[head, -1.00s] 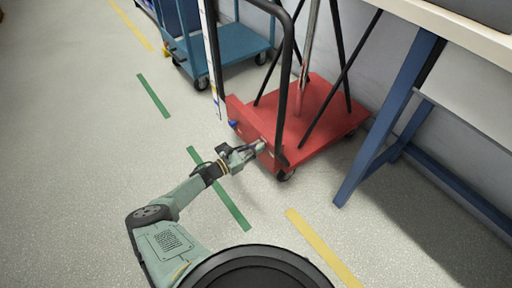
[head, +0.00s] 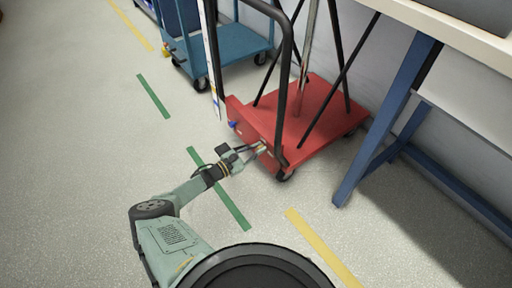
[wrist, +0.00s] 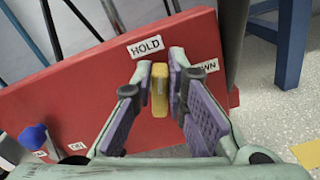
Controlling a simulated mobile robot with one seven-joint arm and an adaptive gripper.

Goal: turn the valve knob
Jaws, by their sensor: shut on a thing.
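My gripper (head: 260,148) reaches the front face of the red cart base (head: 322,104). In the wrist view my gripper (wrist: 160,78) has its purple-padded fingertips closed on both sides of a yellow knob (wrist: 159,92), a narrow upright block against the red face. A HOLD label (wrist: 145,47) is just above it, and a label ending in "WN" is partly hidden behind the right finger. A blue knob (wrist: 33,137) sits at the lower left, near an ON label (wrist: 77,146). Which knob is the valve knob is not marked.
The cart's black upright handle (head: 284,80) rises close to my gripper. A blue cart (head: 222,52) stands behind to the left. A workbench with blue legs (head: 385,125) is at the right. The floor at the left is clear, with green and yellow tape.

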